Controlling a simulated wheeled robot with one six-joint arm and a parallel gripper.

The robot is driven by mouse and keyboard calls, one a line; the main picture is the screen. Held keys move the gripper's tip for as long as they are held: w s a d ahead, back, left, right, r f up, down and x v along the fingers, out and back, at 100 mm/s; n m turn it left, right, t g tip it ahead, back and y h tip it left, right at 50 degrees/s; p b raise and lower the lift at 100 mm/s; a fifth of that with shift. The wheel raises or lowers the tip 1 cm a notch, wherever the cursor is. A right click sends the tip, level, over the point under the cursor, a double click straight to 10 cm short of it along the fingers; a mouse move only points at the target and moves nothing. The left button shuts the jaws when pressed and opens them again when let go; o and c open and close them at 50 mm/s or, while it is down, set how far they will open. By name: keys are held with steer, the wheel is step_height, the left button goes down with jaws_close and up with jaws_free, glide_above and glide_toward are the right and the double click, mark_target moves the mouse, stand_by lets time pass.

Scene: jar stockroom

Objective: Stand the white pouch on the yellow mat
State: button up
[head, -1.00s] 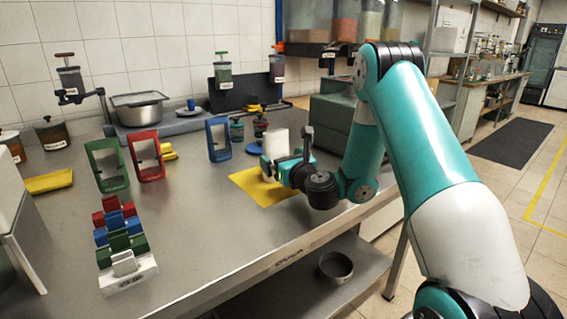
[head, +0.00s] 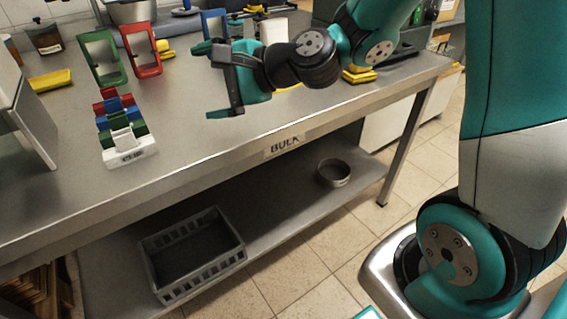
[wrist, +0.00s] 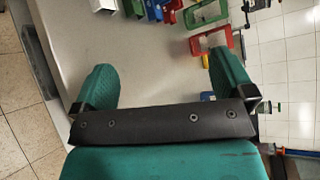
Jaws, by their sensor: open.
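The white pouch (head: 272,26) stands upright at the back of the table in the head view, behind my arm. Its lower part is hidden, so I cannot tell what it rests on. The yellow mat is almost wholly covered by my gripper and wrist; only a thin strip of its near edge (head: 289,87) shows. My gripper (head: 212,80) is open and empty, pointing left, in front of the pouch and apart from it. In the wrist view my gripper (wrist: 160,68) has its fingers wide apart with nothing between them; neither pouch nor mat shows there.
Green (head: 102,58), red (head: 140,50) and blue (head: 214,24) frames stand along the back left. A rack of coloured clips (head: 128,155) is near the front left. The table's middle is clear. A grey crate (head: 192,255) and round pan (head: 333,172) sit on the lower shelf.

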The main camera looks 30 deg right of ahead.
steer(key=s+a+f+n+g+h, duration=0.1)
steer(key=s+a+n+g, duration=0.15)
steer(key=s+n, duration=0.35)
steer(key=s+a+n+g, duration=0.2)
steer(key=s+n+g, duration=0.2)
steer(key=s+n, duration=0.15)
steer(key=s+d+f+n+g+h, duration=0.1)
steer(key=s+d+n+g+h, duration=0.2)
steer(key=s+n, duration=0.6)
steer(key=shift+s+d+h, duration=0.75)
steer(key=shift+s+h, duration=0.45)
steer(key=shift+s, duration=0.05)
